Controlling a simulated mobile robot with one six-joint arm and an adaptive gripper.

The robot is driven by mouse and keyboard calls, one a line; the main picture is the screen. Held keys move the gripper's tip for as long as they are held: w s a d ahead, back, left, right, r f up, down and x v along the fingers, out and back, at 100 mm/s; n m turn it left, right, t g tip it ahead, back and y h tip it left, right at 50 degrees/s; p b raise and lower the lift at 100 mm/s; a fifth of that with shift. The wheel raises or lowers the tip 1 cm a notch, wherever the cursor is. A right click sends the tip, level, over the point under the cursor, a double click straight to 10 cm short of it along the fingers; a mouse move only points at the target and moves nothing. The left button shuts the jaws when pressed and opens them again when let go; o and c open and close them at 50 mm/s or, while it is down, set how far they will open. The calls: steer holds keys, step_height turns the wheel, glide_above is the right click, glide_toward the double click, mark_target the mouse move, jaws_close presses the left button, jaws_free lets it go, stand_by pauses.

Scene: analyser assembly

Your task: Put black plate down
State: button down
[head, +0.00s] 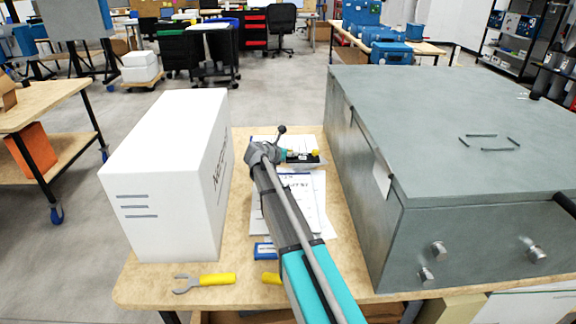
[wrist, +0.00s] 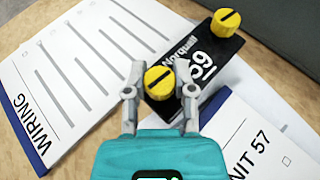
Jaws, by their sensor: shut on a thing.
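The black plate (wrist: 205,60) has white lettering "Norquill 59" and two yellow knobs, one at its far corner (wrist: 226,22) and one nearer (wrist: 158,83). My gripper (wrist: 160,85) is shut on the nearer yellow knob, with a finger on each side. In the head view the plate (head: 302,160) is at the end of my arm, above the papers, and my gripper (head: 287,157) is partly hidden by my own wrist. I cannot tell whether the plate touches the papers or hangs just above them.
A "WIRING" sheet (wrist: 75,70) lies left of the plate, a "UNIT 57" sheet (wrist: 245,140) at lower right. A white box (head: 165,180) stands left on the table, a large grey cabinet (head: 360,190) right. A yellow-handled wrench (head: 205,282) and blue item (head: 264,250) lie in front.

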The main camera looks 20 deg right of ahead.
mark_target(291, 160)
steer(key=shift+f, duration=0.15)
steer(key=shift+f+b, duration=1.75)
steer(key=shift+b, duration=0.15)
steer(key=shift+f, duration=0.1)
steer(key=shift+c, duration=2.2)
jaws_free()
steer(key=shift+r, duration=0.2)
steer(key=p+v, duration=0.2)
steer(key=v, duration=0.4)
steer(key=shift+p, duration=0.3)
steer(key=shift+v, duration=0.75)
steer(key=shift+f, duration=0.1)
